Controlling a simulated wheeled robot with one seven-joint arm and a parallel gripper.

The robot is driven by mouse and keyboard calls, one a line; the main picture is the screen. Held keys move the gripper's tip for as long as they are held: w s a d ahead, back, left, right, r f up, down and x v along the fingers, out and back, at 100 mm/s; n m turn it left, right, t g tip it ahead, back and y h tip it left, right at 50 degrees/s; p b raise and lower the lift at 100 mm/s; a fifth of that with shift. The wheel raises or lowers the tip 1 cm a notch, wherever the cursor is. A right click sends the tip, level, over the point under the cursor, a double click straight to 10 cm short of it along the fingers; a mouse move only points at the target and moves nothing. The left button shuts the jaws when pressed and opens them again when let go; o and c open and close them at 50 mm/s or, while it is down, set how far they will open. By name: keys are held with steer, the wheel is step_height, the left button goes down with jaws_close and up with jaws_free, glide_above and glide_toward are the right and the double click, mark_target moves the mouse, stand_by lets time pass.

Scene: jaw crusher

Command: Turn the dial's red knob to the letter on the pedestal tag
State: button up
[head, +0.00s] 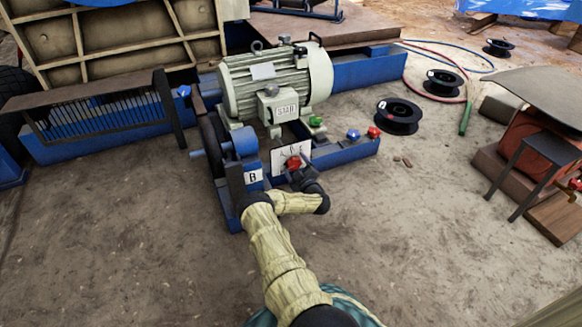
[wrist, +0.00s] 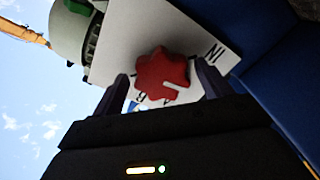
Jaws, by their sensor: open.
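The red knob (wrist: 160,75) sits on a white dial plate (wrist: 205,35), with a white pointer mark on its lower right in the wrist view. Dark letters show on the plate, partly hidden by the knob and my gripper. In the head view the knob (head: 293,163) and plate (head: 281,154) are on the blue machine frame. The pedestal tag (head: 253,177) reads B, left of the dial. My gripper (wrist: 163,88) is open, with one finger on each side of the knob. I cannot tell whether the fingers touch it.
A grey-green motor (head: 275,84) stands behind the dial. Green (head: 316,121), blue (head: 353,135) and red (head: 373,132) buttons lie to the right on the blue frame. Black reels (head: 398,117) lie on the ground at right.

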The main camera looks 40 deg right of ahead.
steer(key=shift+w+a, duration=0.15)
steer(key=shift+w, duration=0.15)
steer(key=shift+s, duration=0.2)
steer(key=shift+c, duration=1.3)
steer(key=shift+a, duration=0.2)
steer(key=c, duration=0.7)
steer(key=shift+d, duration=0.1)
steer(key=shift+r+p, duration=0.1)
steer(key=shift+p, duration=0.2)
